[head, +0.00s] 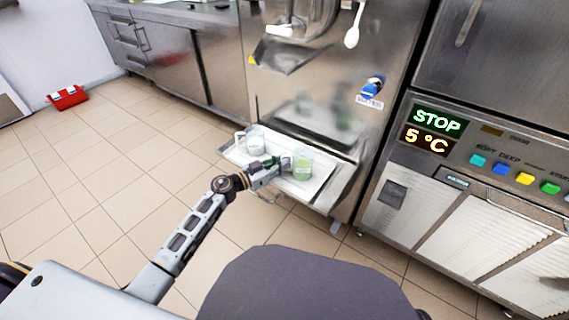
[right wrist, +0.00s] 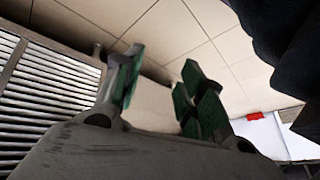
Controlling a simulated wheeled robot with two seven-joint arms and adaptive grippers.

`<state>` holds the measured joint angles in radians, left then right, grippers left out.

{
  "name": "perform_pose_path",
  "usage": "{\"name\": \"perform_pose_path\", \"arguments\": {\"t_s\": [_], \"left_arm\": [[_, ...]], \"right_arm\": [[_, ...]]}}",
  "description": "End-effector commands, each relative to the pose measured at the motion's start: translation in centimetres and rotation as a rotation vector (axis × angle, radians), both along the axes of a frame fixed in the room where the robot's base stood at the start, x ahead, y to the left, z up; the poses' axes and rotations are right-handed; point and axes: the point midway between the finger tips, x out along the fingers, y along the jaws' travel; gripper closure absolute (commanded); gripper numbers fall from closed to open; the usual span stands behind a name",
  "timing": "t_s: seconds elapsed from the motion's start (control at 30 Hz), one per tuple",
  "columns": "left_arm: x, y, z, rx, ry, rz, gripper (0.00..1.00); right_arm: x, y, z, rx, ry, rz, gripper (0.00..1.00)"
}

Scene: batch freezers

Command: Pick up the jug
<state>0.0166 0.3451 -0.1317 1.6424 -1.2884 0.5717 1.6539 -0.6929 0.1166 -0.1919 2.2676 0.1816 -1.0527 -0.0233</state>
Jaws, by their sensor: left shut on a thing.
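The rear-left jug (head: 254,144) looks colourless and empty.
A control-panel cabinet (head: 480,160) stands at right. A red box (head: 68,98) lies on the floor at far left.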

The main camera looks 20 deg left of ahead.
Motion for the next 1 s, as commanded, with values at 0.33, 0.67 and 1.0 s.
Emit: {"name": "perform_pose_path", "arguments": {"t_s": [0.33,0.67,1.0], "left_arm": [[0.0,0.0,0.9,-0.001,-0.002,-0.001,1.0],[0.0,0.0,2.3,-0.001,-0.002,-0.001,1.0],[0.0,0.0,4.2,-0.001,-0.002,-0.001,1.0]], "right_arm": [[-0.1,-0.1,1.0,-0.012,0.012,0.006,0.6],[-0.3,-0.6,2.5,-0.042,0.04,0.016,0.6],[-0.2,-1.2,5.8,-0.08,0.066,0.028,0.6]]}}
